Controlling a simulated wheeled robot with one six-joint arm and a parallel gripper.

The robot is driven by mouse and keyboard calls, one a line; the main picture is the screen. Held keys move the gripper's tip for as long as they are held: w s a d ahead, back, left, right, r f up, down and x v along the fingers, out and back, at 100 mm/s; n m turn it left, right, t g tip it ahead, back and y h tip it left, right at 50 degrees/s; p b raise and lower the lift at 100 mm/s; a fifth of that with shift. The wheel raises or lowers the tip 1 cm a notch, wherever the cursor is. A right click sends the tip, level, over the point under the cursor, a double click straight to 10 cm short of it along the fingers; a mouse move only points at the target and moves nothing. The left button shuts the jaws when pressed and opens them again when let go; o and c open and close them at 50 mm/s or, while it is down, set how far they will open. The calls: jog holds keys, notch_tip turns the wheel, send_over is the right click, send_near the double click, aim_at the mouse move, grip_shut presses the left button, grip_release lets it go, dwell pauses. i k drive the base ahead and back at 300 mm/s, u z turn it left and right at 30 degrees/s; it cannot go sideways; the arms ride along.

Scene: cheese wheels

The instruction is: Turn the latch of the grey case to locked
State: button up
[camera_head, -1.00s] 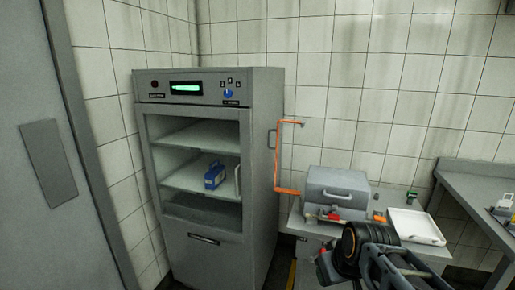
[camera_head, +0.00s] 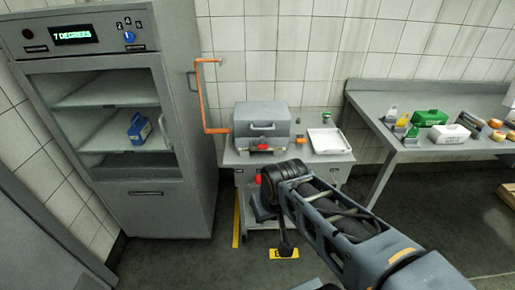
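The grey case (camera_head: 262,120) sits shut on a small grey table against the tiled wall, with a handle on its front. A small red part (camera_head: 263,147), which looks like the latch, is low on the case's front; its turn position is too small to tell. My arm reaches in from the lower right. My gripper (camera_head: 284,246) seems to point down at the end of the arm, in front of the table and below the case, apart from it. Its fingers are too dark and small to read.
A white tray (camera_head: 328,141) lies right of the case. A long bench (camera_head: 375,99) with several small items is at right. Floor in front is clear.

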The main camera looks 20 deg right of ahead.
aim_at(262, 146)
jog(key=u, duration=0.05)
jog(key=k, duration=0.35)
jog(key=u, duration=1.3)
jog(key=i, duration=0.8)
jog(key=z, duration=0.6)
jog(key=i, duration=0.6)
jog(key=z, duration=0.6)
